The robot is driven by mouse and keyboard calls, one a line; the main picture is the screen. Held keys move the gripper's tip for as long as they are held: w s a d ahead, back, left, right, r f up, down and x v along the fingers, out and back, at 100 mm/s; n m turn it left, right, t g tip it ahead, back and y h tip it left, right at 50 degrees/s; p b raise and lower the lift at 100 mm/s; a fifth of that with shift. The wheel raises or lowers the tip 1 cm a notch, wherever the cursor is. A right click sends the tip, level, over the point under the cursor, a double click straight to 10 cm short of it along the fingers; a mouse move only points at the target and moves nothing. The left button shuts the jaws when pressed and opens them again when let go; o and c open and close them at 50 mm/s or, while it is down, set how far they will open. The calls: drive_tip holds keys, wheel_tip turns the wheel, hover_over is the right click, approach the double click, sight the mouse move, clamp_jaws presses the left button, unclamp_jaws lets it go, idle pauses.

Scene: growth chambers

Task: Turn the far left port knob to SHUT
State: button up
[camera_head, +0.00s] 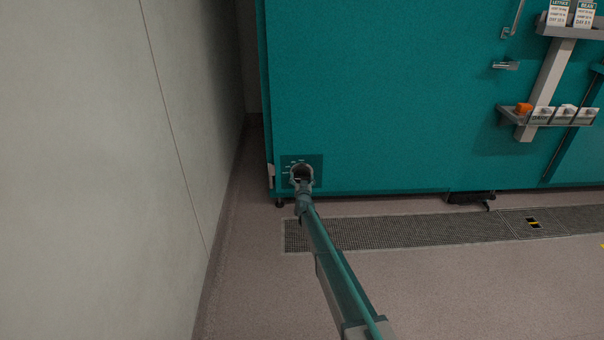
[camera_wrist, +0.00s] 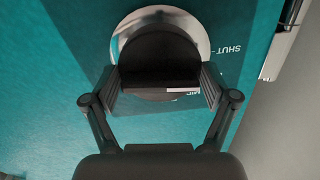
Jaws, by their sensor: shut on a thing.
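The port knob is a dark round knob (camera_wrist: 158,52) on a shiny metal ring (camera_wrist: 196,35), set low on the left end of the teal chamber front. In the wrist view my gripper (camera_wrist: 160,88) is shut on the knob, one finger on each side. A pale mark shows on the knob's lower edge, right of its middle. The word SHUT (camera_wrist: 226,50) is printed to the right of the ring; other lettering is partly hidden by the right finger. In the head view my gripper (camera_head: 302,181) covers most of the knob, and the label plate (camera_head: 316,160) shows around it.
A pale wall (camera_head: 120,170) stands close on the left, with a narrow gap beside the teal chamber (camera_head: 390,90). A floor grate (camera_head: 400,232) runs along the chamber's foot. A shelf with small labelled containers (camera_head: 550,115) is at the right. The floor in front is clear.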

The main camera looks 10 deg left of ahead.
drive_tip(key=shift+n+p, duration=0.7)
drive_tip(key=o, duration=1)
drive_tip(key=shift+c, duration=0.2)
drive_tip(key=s+d, duration=0.2)
drive_tip(key=s, duration=0.9)
drive_tip(key=shift+s, duration=0.4)
drive_tip(key=shift+f, duration=0.1)
